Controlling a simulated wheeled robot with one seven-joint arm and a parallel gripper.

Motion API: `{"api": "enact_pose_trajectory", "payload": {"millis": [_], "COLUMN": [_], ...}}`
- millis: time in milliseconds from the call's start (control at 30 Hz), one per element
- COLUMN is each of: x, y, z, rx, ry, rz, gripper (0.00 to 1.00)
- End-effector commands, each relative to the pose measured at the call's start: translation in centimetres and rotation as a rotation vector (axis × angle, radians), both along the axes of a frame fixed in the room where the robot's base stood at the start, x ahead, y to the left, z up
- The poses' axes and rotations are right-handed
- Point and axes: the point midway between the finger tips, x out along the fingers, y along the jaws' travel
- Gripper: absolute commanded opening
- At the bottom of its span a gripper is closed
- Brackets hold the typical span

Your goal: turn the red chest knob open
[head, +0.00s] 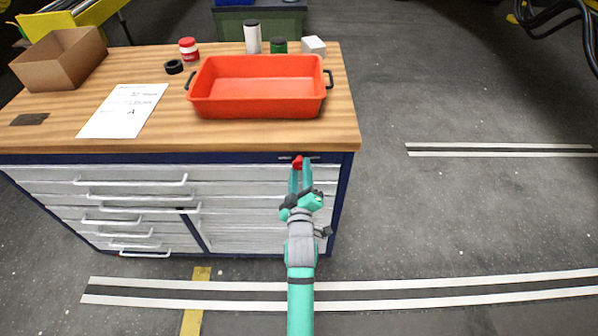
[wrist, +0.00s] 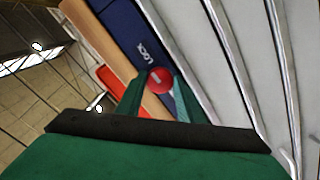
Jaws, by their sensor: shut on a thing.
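The red knob (head: 298,163) sits on the upper right front of the chest (head: 346,190), just under the wooden top. In the wrist view the round red knob (wrist: 160,80) shows between my fingertips, beside the word LOCK on the dark blue strip (wrist: 128,35). My gripper (head: 300,170) reaches up to the chest front and is shut on the knob, one finger on each side; it also shows in the wrist view (wrist: 158,88). The fingers hide part of the knob's sides.
An orange tray (head: 258,112) stands on the wooden top, with a cardboard box (head: 60,62), a paper sheet (head: 122,112) and several small containers around it. Drawer handles (head: 130,181) stick out at the left of the chest front. The floor to the right is clear.

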Motion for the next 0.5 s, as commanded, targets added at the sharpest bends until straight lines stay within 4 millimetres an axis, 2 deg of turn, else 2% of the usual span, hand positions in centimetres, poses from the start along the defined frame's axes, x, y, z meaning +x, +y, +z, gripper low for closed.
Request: {"api": "enact_pose_trajectory", "payload": {"millis": [500], "x": [-0.1], "y": [0.09], "z": [0.11], "rx": [-0.47], "ry": [0.0], "rz": [0.002], "gripper": [0.12]}}
